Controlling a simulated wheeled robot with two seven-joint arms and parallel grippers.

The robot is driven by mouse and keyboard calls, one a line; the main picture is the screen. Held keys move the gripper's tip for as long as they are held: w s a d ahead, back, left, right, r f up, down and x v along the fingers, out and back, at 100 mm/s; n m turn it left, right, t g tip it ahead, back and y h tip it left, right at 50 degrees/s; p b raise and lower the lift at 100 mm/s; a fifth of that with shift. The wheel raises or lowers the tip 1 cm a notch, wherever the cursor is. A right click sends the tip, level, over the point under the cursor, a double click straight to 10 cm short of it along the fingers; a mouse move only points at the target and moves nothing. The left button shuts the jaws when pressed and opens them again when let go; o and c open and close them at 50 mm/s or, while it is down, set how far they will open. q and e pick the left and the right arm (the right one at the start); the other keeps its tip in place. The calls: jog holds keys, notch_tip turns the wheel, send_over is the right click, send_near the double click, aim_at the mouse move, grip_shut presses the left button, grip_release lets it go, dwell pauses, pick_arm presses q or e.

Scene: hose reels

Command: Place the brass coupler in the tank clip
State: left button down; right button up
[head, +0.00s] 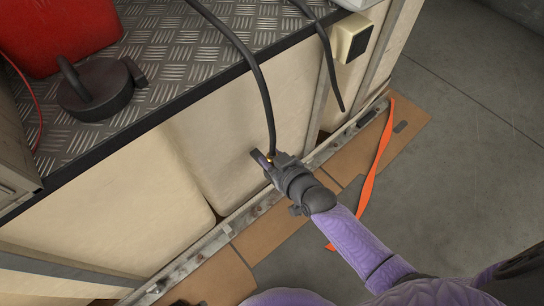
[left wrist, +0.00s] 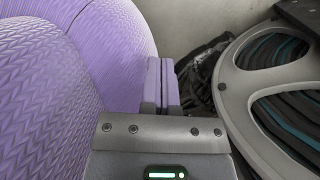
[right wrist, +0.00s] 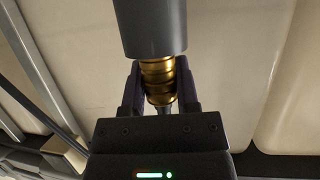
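The brass coupler (right wrist: 158,80) is a ribbed gold fitting on the end of a dark hose (head: 262,85). In the right wrist view it sits between the two fingers of my right gripper (right wrist: 158,88), which is shut on it. In the head view my right gripper (head: 265,158) is in front of the cream tank (head: 235,110), and only a speck of brass (head: 270,158) shows. I cannot make out the tank clip for certain in any view. My left gripper (left wrist: 161,88) shows only in the left wrist view, with its fingers together and nothing between them.
A ridged metal deck (head: 180,50) carries a red container (head: 55,30) and a dark round fitting (head: 95,90). A second hose end (head: 333,80) hangs over the edge. An orange strap (head: 375,165) lies on the floor. A large reel (left wrist: 250,95) stands by my left gripper.

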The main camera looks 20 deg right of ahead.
jog(key=o, duration=0.4)
jog(key=shift+o, duration=0.2)
